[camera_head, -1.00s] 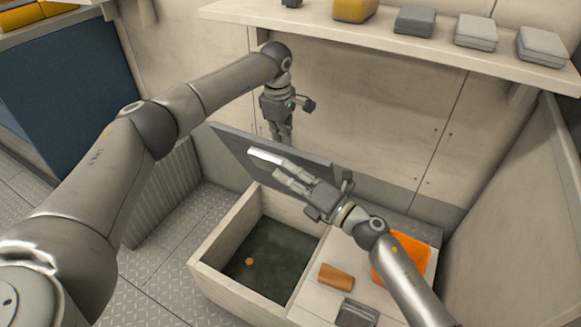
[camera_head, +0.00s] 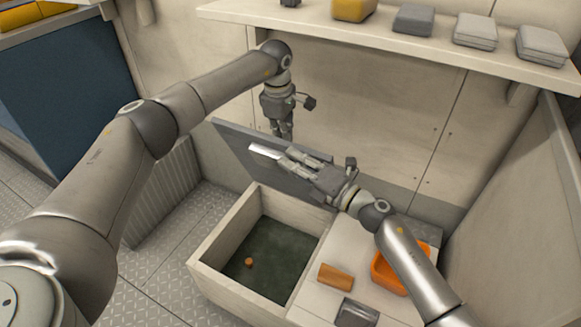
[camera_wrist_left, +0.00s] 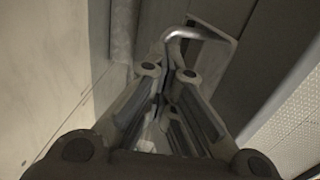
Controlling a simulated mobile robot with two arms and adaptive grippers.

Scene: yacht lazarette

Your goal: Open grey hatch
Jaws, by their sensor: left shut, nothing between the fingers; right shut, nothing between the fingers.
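The grey hatch (camera_head: 236,142) stands raised and steeply tilted at the back of an open bin (camera_head: 235,289). A pale handle (camera_head: 263,151) is on its front face. My right gripper (camera_head: 283,159) is shut and empty in front of the hatch, its fingertips by the handle; I cannot tell if they touch. My left gripper (camera_head: 284,133) is shut and empty, pointing down behind the hatch's upper edge. In the left wrist view a shiny bent bar (camera_wrist_left: 190,34) shows just beyond the shut left fingers (camera_wrist_left: 167,72).
A small orange object (camera_head: 249,262) lies on the bin's dark floor. An orange-brown block (camera_head: 336,275), a grey box (camera_head: 356,313) and an orange tray (camera_head: 384,273) sit on the ledge to the right. A shelf (camera_head: 383,41) with several boxes runs along the back wall.

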